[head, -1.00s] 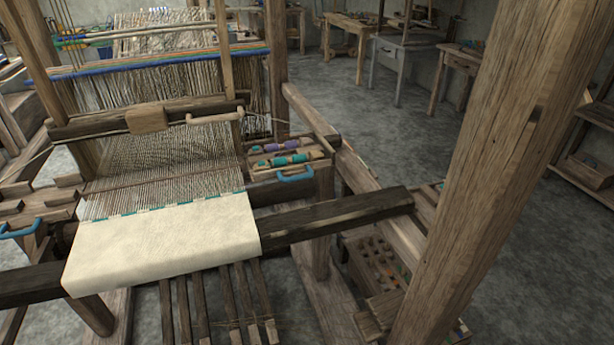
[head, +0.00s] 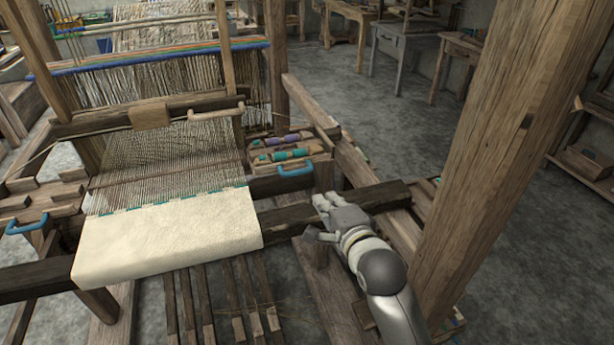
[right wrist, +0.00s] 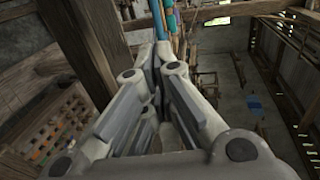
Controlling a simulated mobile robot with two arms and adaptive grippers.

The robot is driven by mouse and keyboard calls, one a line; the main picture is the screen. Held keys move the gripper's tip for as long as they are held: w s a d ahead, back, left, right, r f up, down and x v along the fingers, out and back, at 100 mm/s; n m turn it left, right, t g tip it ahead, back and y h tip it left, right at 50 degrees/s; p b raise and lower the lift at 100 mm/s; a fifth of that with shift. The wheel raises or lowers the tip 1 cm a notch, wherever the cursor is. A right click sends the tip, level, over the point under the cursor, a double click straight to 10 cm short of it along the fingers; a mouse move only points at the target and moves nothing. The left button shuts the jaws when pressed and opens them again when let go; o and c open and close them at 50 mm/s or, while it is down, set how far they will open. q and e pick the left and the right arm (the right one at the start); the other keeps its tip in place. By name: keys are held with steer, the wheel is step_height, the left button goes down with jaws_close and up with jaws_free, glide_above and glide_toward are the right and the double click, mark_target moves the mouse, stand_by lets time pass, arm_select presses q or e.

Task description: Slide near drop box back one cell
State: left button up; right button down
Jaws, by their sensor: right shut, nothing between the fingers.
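The near drop box (head: 318,160) is a wooden box on the loom's right side, with a blue handle (head: 296,170) on its front. A teal-wound shuttle (head: 290,154) and a purple-wound shuttle (head: 284,140) lie in separate cells. My right gripper (head: 318,201) is shut and empty, just in front of and below the handle, apart from it in the head view. In the right wrist view its fingertips (right wrist: 161,52) meet, with the blue handle (right wrist: 157,18) just beyond them; contact cannot be told. My left gripper is not in view.
A dark front beam (head: 375,198) runs beneath my right arm. A thick post (head: 500,150) stands at the right. Cream cloth (head: 170,232) covers the beam at left. Another blue handle (head: 27,226) is at far left. The floor to the right is open.

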mark_target(304, 173)
steer(key=p+x, duration=0.1)
steer(key=x, duration=1.3)
steer(key=shift+f+p, duration=0.1)
steer(key=shift+p, duration=0.3)
